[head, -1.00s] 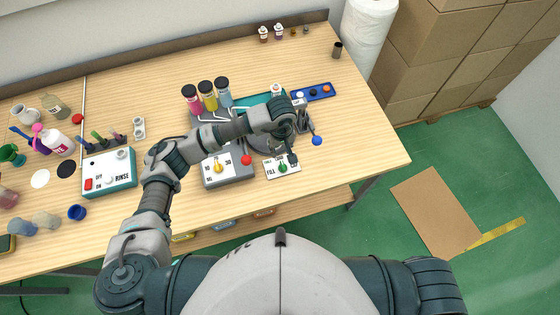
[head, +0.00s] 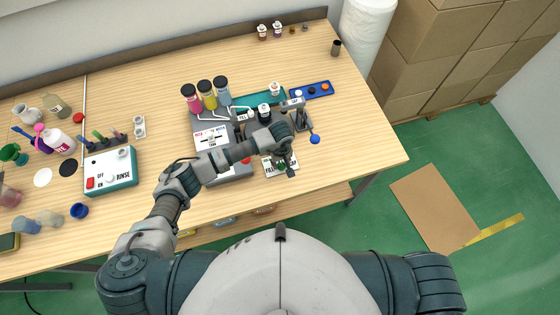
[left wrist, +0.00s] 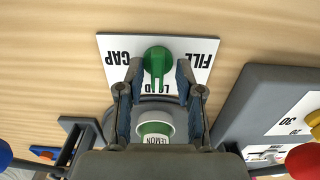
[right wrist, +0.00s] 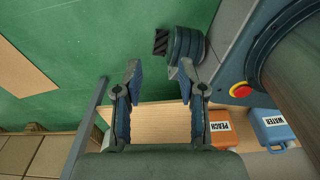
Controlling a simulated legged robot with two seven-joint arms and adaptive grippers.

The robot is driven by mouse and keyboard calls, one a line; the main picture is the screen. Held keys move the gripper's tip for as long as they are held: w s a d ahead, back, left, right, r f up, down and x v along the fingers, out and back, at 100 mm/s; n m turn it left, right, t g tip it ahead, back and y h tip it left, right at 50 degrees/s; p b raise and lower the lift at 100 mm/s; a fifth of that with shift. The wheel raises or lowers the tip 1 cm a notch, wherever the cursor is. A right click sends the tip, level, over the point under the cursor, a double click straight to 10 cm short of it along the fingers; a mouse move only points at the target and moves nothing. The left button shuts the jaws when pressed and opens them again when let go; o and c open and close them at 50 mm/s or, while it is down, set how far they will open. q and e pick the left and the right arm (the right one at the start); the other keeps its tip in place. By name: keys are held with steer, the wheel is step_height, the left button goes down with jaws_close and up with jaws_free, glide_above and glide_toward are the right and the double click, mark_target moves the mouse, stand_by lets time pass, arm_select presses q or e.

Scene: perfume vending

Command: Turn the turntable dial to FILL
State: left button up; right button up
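The turntable dial is a green knob (left wrist: 158,62) on a white plate (left wrist: 117,42) marked CAP, LOAD and FILL. In the left wrist view its pointer faces down toward LOAD. In the head view the plate (head: 268,169) is partly covered by my left gripper (head: 288,167). My left gripper (left wrist: 157,72) is open, with its fingertips on either side of the knob's pointer end; I cannot tell whether they touch it. A white-topped container labelled LEMON (left wrist: 155,127) shows between the fingers, nearer the palm. My right gripper (right wrist: 158,72) is open and empty.
A grey box (left wrist: 255,105) with a yellow knob and a red button (left wrist: 305,160) stands beside the plate. A blue ball-tipped lever (head: 315,139) is close to my left gripper.

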arm_select(q)
steer(key=shift+d, duration=0.2)
steer(key=c, duration=0.4)
steer(key=shift+d, duration=0.15)
jaws_close()
steer(key=shift+a, duration=0.2)
steer(key=shift+n+b, duration=0.45)
steer(key=shift+n, duration=0.05)
steer(key=shift+n+b, duration=0.3)
steer(key=shift+n, duration=0.4)
steer(key=n+b, duration=0.5)
steer(key=n, duration=0.2)
steer(key=n+b, duration=0.1)
steer(key=n, duration=0.2)
steer(key=shift+n+b, duration=0.3)
steer(key=shift+n, duration=0.1)
steer(key=n+b, duration=0.1)
steer(key=n, duration=0.2)
steer(key=shift+w+r, duration=0.1)
steer(key=shift+n, duration=1)
arm_select(e)
step_height(320, 180, down, 9)
steer(key=w+d, duration=0.1)
steer(key=shift+w, duration=0.4)
